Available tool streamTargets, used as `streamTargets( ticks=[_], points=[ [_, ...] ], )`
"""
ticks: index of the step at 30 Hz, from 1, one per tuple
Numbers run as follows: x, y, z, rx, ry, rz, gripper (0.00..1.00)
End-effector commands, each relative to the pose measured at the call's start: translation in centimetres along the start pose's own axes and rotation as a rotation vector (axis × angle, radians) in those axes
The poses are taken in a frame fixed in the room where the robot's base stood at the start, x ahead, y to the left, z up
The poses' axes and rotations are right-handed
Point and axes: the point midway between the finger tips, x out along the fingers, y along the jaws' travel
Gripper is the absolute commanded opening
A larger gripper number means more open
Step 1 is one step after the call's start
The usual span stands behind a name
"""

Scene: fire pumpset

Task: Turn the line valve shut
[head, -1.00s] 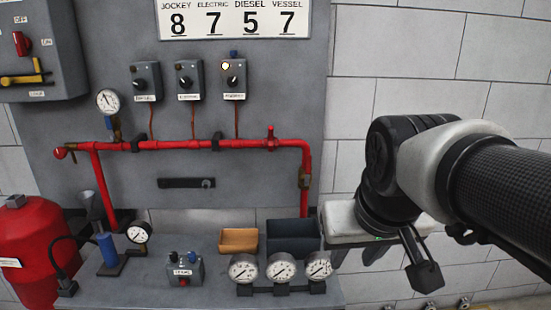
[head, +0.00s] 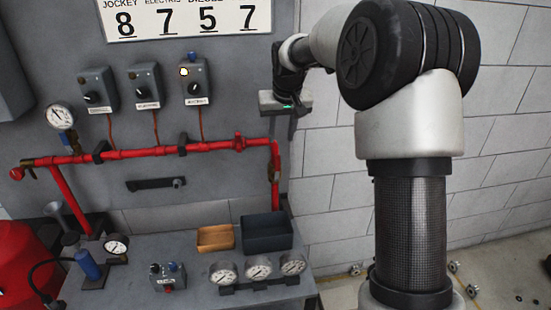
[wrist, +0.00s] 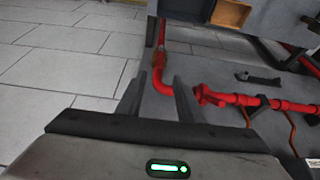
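A red pipe (head: 150,153) runs across the grey panel and bends down at its right end; it also shows in the wrist view (wrist: 245,99). A red fitting with a stub (head: 238,143) is on the horizontal run. My gripper (head: 292,128) is above and right of the pipe bend, near the panel's right edge. In the wrist view my gripper (wrist: 159,80) is open and empty, its fingers apart.
Below are a bench (head: 205,265) with an orange tray (head: 215,238), a dark bin (head: 267,233) and three gauges (head: 258,267). Three switch boxes (head: 144,86) are above the pipe. A white block wall (head: 335,150) is right of the panel.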

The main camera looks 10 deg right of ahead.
Motion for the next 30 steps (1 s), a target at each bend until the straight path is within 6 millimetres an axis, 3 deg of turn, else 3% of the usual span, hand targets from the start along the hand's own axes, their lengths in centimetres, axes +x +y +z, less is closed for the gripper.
streamTargets(
  ticks=[18, 24, 30],
  points=[
    [12.8, -0.1, 0.1, 0.0, -0.003, -0.001, 0.34],
    [14.9, 0.0, 0.1, -0.001, -0.001, 0.0, 0.34],
    [15.4, 0.0, 0.1, -0.001, 0.0, 0.0, 0.34]
  ],
)
